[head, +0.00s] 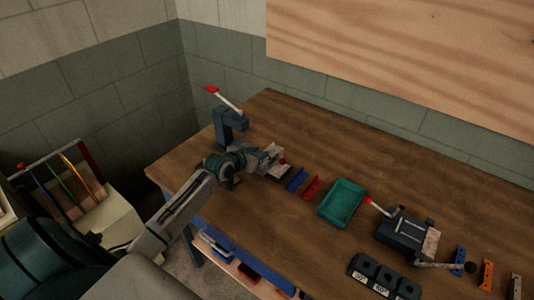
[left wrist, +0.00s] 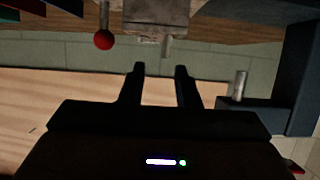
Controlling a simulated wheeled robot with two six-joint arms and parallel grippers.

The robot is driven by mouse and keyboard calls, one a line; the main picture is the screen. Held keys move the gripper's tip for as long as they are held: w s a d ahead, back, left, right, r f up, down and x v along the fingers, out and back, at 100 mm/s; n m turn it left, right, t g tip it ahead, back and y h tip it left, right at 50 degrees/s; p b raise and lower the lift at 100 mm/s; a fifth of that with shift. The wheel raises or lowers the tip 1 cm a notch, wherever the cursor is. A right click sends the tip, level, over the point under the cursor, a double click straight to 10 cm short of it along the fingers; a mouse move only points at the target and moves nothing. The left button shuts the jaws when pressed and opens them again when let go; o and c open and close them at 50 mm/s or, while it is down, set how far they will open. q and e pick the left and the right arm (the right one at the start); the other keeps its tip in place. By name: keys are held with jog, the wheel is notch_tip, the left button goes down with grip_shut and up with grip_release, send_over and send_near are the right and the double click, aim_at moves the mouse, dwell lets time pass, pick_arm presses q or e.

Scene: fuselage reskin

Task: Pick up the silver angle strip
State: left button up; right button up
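My left gripper (left wrist: 160,68) is open in the left wrist view, with two dark fingers apart and nothing between them. In the head view my left gripper (head: 243,158) is over the back left of the bench, close beside a grey metal tool (head: 270,159). That tool also shows in the left wrist view (left wrist: 156,14), beyond the fingertips, with a red ball knob (left wrist: 103,40) beside it. I cannot make out a silver angle strip for certain in either view. My right gripper is not in view.
A press (head: 229,124) with a red-tipped lever stands close to my left gripper. Blue (head: 297,178) and red (head: 312,187) pieces, a teal tray (head: 342,202) and a vise (head: 405,232) line the wooden bench (head: 330,140). A rack with coloured rods (head: 62,180) stands at left.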

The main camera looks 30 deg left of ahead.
aim_at(273, 151)
pick_arm(q)
jog(key=x, duration=0.2)
jog(key=p+x, duration=0.1)
jog(key=x, duration=0.1)
jog(key=shift+s+a+f+p, duration=0.1)
jog(key=shift+a+p, duration=0.15)
jog(key=shift+p, duration=0.05)
jog(key=shift+x, duration=0.85)
jog(key=shift+s+f, duration=0.1)
grip_shut()
